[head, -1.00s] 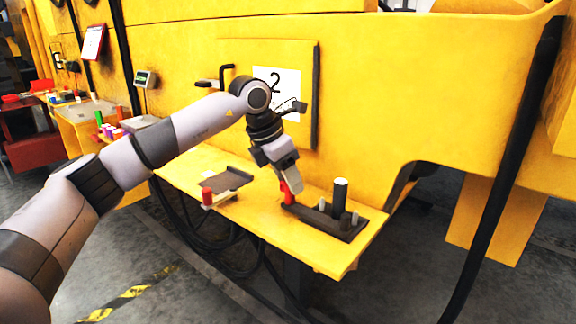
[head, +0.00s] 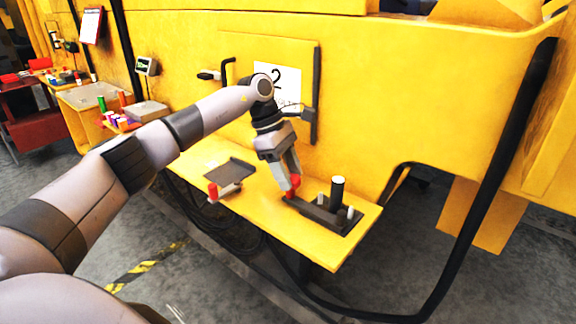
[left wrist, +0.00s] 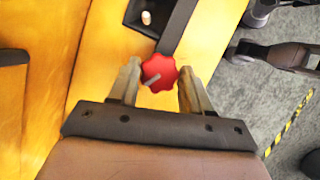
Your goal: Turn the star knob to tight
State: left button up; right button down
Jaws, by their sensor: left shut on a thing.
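The red star knob (head: 294,182) sits at the left end of a dark fixture (head: 325,219) on the yellow shelf. My left gripper (head: 290,188) comes down on it from above, its fingers on either side of the knob. The gripper is shut on the knob. No tight mark is readable in either view. My right gripper is not in view.
A dark upright cylinder (head: 337,195) and small grey pegs stand on the fixture, right of the knob. A dark tray (head: 238,168) and a red piece (head: 212,190) are to the left. A yellow panel with a number 2 sign (head: 276,84) rises behind. Black cables hang below.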

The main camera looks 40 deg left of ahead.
pick_arm(q)
jog(key=m+g, duration=0.2)
jog(key=m, duration=0.2)
jog(key=shift+w+m, duration=0.15)
jog(key=shift+m, duration=0.15)
jog(key=m, duration=0.2)
jog(key=m+g+y, duration=0.1)
jog(key=m, duration=0.1)
jog(key=shift+w+m+g, duration=0.1)
jog(key=shift+m+g, duration=0.2)
jog(key=shift+m, duration=0.4)
jog(key=o, duration=1)
jog(key=shift+d+r, duration=0.1)
jog(key=shift+r, duration=0.05)
